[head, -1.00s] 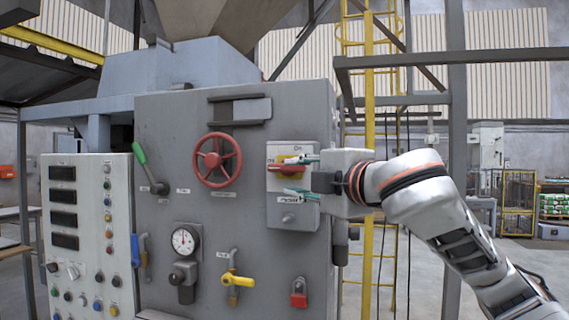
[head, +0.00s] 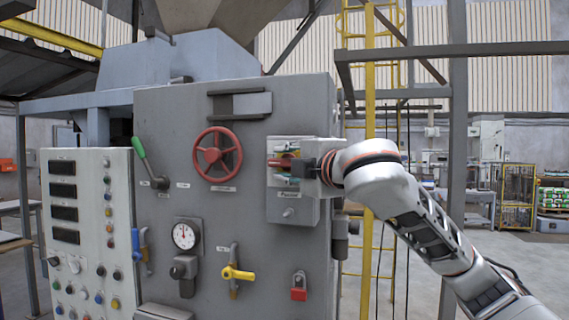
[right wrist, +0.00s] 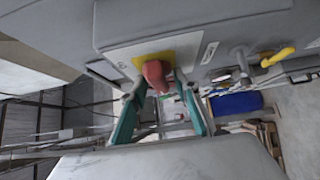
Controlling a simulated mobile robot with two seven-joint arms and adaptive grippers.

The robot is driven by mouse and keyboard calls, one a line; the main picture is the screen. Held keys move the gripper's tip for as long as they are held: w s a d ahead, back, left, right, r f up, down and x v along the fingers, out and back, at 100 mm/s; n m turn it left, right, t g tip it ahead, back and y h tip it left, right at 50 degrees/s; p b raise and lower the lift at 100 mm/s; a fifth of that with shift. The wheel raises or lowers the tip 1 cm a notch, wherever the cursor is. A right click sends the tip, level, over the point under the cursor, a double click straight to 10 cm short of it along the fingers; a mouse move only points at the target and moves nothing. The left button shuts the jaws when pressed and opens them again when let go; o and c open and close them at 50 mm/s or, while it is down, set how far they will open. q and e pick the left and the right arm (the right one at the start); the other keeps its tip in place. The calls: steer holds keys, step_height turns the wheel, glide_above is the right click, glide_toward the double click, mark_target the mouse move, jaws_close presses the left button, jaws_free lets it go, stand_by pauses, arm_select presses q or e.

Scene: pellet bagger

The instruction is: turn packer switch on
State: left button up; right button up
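The packer switch is a red handle (head: 281,162) on a yellow plate, on a grey box (head: 290,209) at the right of the machine front. The handle lies about level in the head view. My right gripper (head: 284,164) is at the switch from the right, with one teal fingertip above the handle and one below. In the right wrist view, the red handle (right wrist: 155,74) lies between the spread fingers (right wrist: 160,88), with a gap on the left; contact on the right is unclear. My gripper's body hides part of the switch plate. My left gripper is not in view.
A red handwheel (head: 217,155) and green lever (head: 145,157) are left of the switch. A gauge (head: 185,235), yellow valve handle (head: 238,273) and red padlock (head: 299,293) are below. A button panel (head: 92,230) stands at the left. A yellow ladder (head: 369,90) is behind.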

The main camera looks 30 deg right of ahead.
steer(key=c, duration=0.8)
steer(key=shift+f, duration=0.1)
